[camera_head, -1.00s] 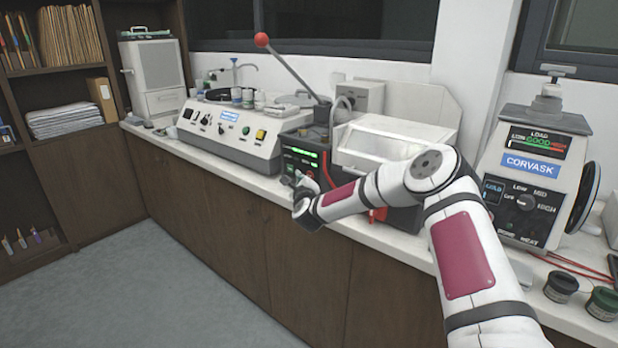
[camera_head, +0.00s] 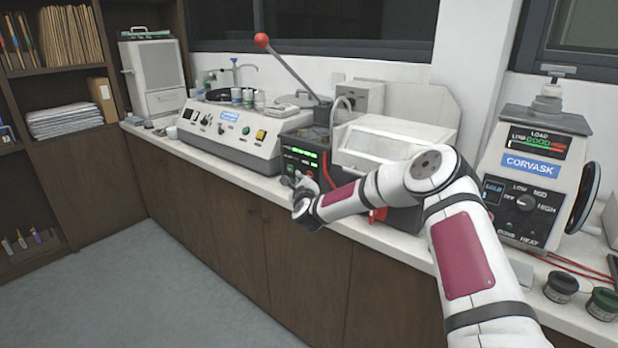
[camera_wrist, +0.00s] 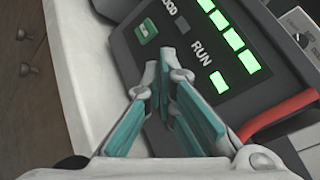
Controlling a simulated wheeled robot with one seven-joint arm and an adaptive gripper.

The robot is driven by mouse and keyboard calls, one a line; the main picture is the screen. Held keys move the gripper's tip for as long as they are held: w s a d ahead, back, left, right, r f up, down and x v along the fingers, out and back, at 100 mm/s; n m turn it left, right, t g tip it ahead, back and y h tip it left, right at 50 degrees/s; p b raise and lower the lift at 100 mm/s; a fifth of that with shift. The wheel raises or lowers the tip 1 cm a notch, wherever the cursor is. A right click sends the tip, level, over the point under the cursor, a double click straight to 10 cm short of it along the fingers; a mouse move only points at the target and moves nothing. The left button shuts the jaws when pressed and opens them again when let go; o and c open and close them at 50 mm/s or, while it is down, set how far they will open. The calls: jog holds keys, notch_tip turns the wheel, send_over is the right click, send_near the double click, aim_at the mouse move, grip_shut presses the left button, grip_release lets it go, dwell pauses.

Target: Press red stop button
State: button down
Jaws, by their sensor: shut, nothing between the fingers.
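The black press control panel (camera_head: 303,153) stands on the counter, with green lights along its top. In the wrist view the panel (camera_wrist: 192,42) shows a green square button (camera_wrist: 146,30), the word RUN and several lit green bars (camera_wrist: 234,39). I cannot make out the red stop button clearly; my fingers cover part of the panel. My gripper (camera_wrist: 166,72) is shut and empty, its fingertips over the panel below the green button. Whether they touch it I cannot tell. In the head view my gripper (camera_head: 298,181) is at the panel's front.
A red curved handle (camera_wrist: 277,116) lies right of my fingers. A long lever with a red ball (camera_head: 261,40) rises behind the panel. A clear-lidded machine (camera_head: 385,148) stands to the right, a grey console (camera_head: 235,133) to the left. The floor in front is clear.

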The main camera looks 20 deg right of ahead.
jog(key=shift+w+d, duration=0.1)
jog(key=shift+w+d, duration=0.15)
jog(key=shift+d, duration=0.05)
jog(key=shift+w+d+b, duration=0.25)
jog(key=shift+d+b, duration=0.1)
jog(key=shift+b, duration=0.2)
dwell(0.6)
jog(key=shift+s+a, duration=0.1)
jog(key=shift+s+a+p, duration=0.35)
jog(key=shift+s+a, duration=0.05)
jog(key=shift+a, duration=0.1)
dwell(0.4)
jog(key=shift+s+a+p, duration=0.55)
jog(key=shift+s+a, duration=0.2)
jog(key=shift+a, duration=0.3)
jog(key=shift+s+a+p, duration=0.55)
jog(key=shift+s+a, duration=0.2)
jog(key=shift+a, duration=0.25)
